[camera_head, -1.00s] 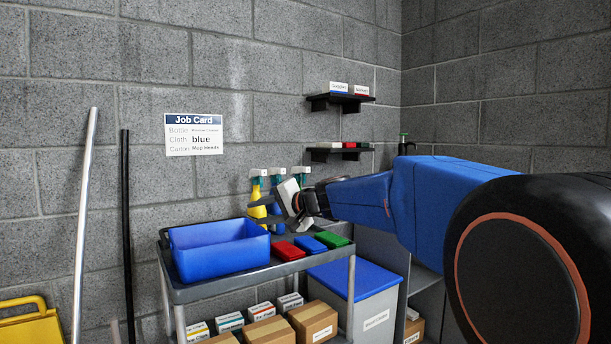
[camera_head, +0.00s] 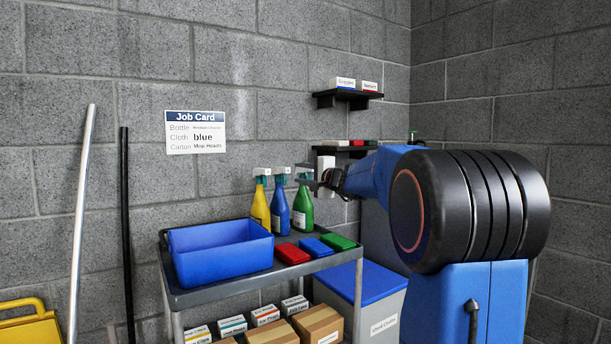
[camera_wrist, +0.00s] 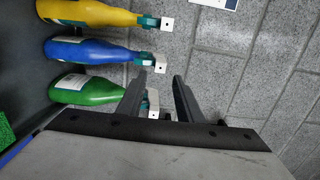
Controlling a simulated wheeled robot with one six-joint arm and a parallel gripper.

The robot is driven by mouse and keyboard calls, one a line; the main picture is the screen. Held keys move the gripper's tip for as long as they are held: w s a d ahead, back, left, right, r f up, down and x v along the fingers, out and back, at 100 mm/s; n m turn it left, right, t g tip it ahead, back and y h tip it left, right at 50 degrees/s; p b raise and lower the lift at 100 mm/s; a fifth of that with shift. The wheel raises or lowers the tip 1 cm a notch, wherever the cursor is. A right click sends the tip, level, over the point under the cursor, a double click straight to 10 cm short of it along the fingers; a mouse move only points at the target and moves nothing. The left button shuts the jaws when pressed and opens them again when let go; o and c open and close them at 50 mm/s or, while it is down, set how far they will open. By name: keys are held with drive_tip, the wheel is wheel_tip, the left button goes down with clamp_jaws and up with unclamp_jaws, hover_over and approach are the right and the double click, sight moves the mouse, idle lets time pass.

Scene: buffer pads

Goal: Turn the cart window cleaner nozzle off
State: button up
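Three spray bottles stand upright in a row on the cart: yellow (camera_head: 260,208), blue (camera_head: 280,211) and green (camera_head: 302,211). Their labels are too small to read, so I cannot tell which is the window cleaner. Each has a teal trigger head with a white square nozzle; the wrist view shows the yellow bottle's nozzle (camera_wrist: 167,23), the blue bottle's nozzle (camera_wrist: 160,65) and the green bottle's nozzle (camera_wrist: 153,101). My gripper (camera_wrist: 158,80) is open, its fingers either side of the green bottle's nozzle in the wrist view. Contact cannot be told.
The cart top (camera_head: 190,296) also holds a blue bin (camera_head: 222,262) and red (camera_head: 292,253), blue (camera_head: 315,246) and green (camera_head: 338,241) folded cloths. Cartons sit below. A job card (camera_head: 195,132) hangs on the wall; small shelves (camera_head: 347,98) are to the right.

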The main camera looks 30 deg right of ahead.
sight(288, 170)
drive_tip(key=shift+w+a, duration=0.2)
drive_tip(key=shift+w, duration=1.5)
drive_tip(key=shift+w+a, duration=0.2)
drive_tip(key=shift+w, duration=1.45)
drive_tip(key=c, duration=0.6)
